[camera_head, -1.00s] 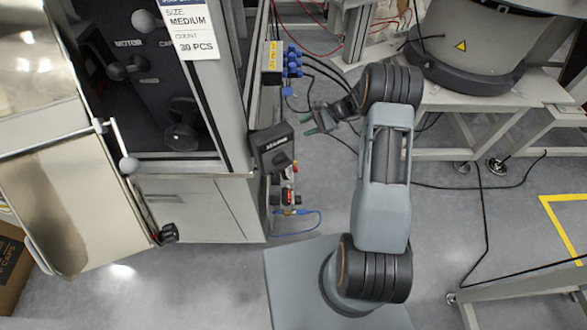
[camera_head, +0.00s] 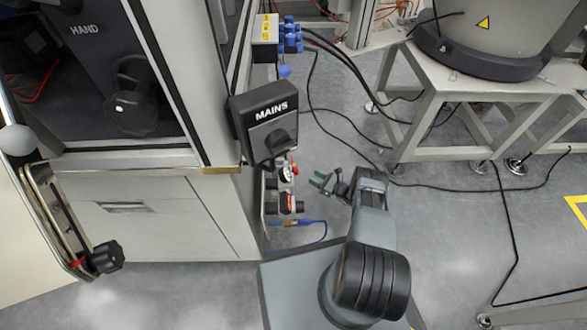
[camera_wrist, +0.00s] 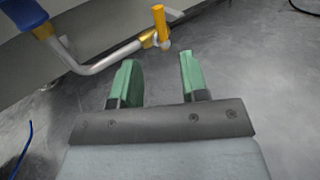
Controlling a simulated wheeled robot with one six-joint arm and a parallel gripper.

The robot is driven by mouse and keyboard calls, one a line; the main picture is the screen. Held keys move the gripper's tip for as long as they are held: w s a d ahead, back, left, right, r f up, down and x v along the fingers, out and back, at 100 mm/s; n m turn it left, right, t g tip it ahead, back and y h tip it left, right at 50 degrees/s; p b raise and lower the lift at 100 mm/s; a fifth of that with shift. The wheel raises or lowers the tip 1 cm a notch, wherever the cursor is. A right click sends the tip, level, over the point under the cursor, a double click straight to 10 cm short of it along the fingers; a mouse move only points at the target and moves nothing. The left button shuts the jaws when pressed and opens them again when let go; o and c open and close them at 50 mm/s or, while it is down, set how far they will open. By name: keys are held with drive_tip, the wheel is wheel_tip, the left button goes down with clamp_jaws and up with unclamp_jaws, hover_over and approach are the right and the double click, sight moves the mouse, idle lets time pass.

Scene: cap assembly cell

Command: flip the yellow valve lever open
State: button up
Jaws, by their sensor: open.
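The yellow valve lever (camera_wrist: 160,24) shows in the wrist view at the top centre, at the end of a bent metal pipe (camera_wrist: 105,62). My gripper (camera_wrist: 158,72) is open and empty, with its two green fingertips a little below the lever and apart from it. In the head view my gripper (camera_head: 320,181) is to the right of the cabinet's side fittings. I cannot make out the yellow lever clearly in the head view.
A black MAINS switch box (camera_head: 263,121) juts from the cabinet corner left of my gripper. A gauge (camera_head: 286,173) and a blue hose (camera_head: 312,224) are below it. Black cables (camera_head: 345,145) lie on the floor behind. Open floor (camera_head: 440,230) lies to the right.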

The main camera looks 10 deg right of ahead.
drive_tip(key=shift+b+x, duration=1.5)
drive_tip(key=shift+x, duration=4.35)
drive_tip(key=shift+c, duration=0.3)
